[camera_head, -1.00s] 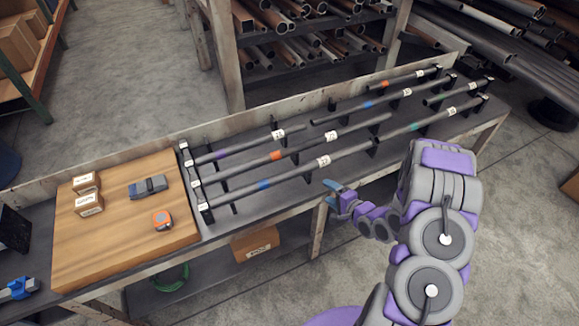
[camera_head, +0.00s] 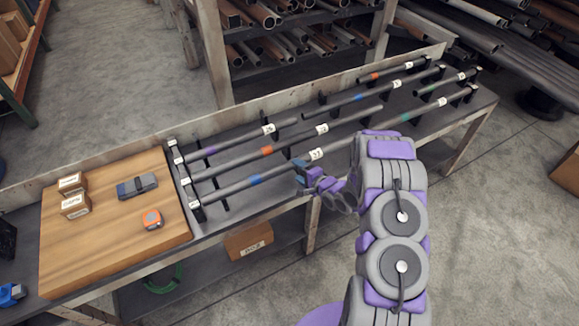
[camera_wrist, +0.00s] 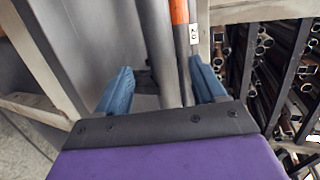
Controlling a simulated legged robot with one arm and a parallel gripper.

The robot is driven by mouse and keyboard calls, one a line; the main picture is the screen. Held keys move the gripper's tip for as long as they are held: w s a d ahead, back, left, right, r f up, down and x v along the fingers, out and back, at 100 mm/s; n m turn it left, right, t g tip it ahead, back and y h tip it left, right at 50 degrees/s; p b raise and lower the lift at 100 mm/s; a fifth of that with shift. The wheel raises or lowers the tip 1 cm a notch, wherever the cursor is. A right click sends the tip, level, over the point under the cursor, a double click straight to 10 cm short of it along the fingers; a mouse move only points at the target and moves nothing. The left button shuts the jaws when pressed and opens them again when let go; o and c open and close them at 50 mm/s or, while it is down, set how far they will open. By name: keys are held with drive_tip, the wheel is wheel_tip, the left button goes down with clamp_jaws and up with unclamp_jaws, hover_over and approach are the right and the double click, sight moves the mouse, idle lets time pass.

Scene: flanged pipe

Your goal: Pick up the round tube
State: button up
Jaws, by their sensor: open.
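Several long grey tubes lie across the rack on the bench, and I cannot tell which is the round tube meant. The nearest left tube (camera_head: 228,190) has a blue band and a white label. Behind it lie an orange-banded tube (camera_head: 230,165) and a purple-banded tube (camera_head: 237,139). My gripper (camera_head: 304,171) is open beside the front of the nearest tube, near its label. In the wrist view, my blue fingertips (camera_wrist: 163,88) are apart, with a wide grey tube (camera_wrist: 157,45) and the orange-banded tube (camera_wrist: 181,45) showing between them. Contact cannot be judged.
More tubes with coloured bands lie at the bench's right (camera_head: 385,92). A wooden board (camera_head: 110,240) at left holds two small boxes, a grey tool and an orange tape measure (camera_head: 152,219). Pipe shelves (camera_head: 290,45) stand behind. Black rack supports (camera_head: 197,210) stick up at the tube ends.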

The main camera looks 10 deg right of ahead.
sight(292, 167)
drive_tip(key=b+x, duration=0.1)
drive_tip(key=x, duration=0.4)
drive_tip(key=shift+a, duration=0.1)
drive_tip(key=shift+s, duration=0.15)
clamp_jaws()
idle(0.4)
